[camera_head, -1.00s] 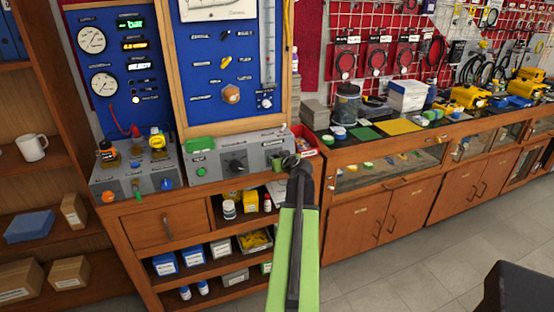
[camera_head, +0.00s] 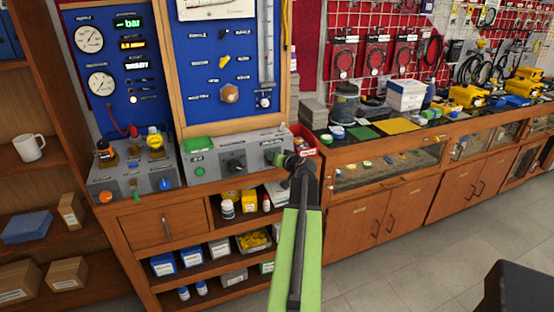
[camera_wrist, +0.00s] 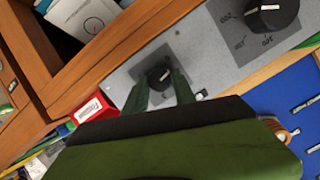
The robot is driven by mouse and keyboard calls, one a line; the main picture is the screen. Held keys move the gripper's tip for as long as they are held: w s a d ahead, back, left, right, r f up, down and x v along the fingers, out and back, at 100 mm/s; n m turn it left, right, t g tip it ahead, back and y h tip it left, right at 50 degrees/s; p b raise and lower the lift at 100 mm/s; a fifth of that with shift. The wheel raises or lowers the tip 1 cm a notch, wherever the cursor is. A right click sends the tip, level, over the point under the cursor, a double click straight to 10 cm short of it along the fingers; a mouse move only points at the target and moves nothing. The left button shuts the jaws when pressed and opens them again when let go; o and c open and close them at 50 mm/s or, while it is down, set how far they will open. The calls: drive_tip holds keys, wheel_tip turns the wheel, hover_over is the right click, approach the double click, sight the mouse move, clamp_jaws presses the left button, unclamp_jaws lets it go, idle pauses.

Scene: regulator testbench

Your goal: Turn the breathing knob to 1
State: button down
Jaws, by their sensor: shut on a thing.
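The grey control box (camera_head: 213,170) stands on the wooden bench with black knobs on its sloped front. My gripper (camera_wrist: 162,82) has its two green fingers on either side of a small black knob (camera_wrist: 158,75) and is shut on it. That knob sits at the box's right end; its labels are too small to read, so I cannot tell its setting. A larger black knob (camera_wrist: 268,14) with a white pointer mark and printed labels around it is apart from the fingers; it also shows in the head view (camera_head: 237,165). In the head view my gripper (camera_head: 278,156) hides the gripped knob.
A red box (camera_wrist: 92,106) lies close beside the control box's end. A green button (camera_head: 199,171) and a green pad (camera_head: 198,144) are on the box's left. A blue panel (camera_head: 222,75) rises behind. Open shelves (camera_head: 210,267) are below, with clear floor to the right.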

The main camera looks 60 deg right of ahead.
drive_tip(key=m, duration=0.2)
drive_tip(key=m+t+b, duration=0.1)
drive_tip(key=m, duration=0.1)
drive_tip(key=shift+s+d+f+y, duration=0.1)
drive_tip(key=shift+s+f+y, duration=0.05)
drive_tip(key=shift+s+y, duration=0.15)
drive_tip(key=shift+m, duration=0.3)
drive_tip(key=c, duration=1.1)
unclamp_jaws()
drive_tip(key=shift+o, duration=0.4)
drive_tip(key=shift+w, duration=0.1)
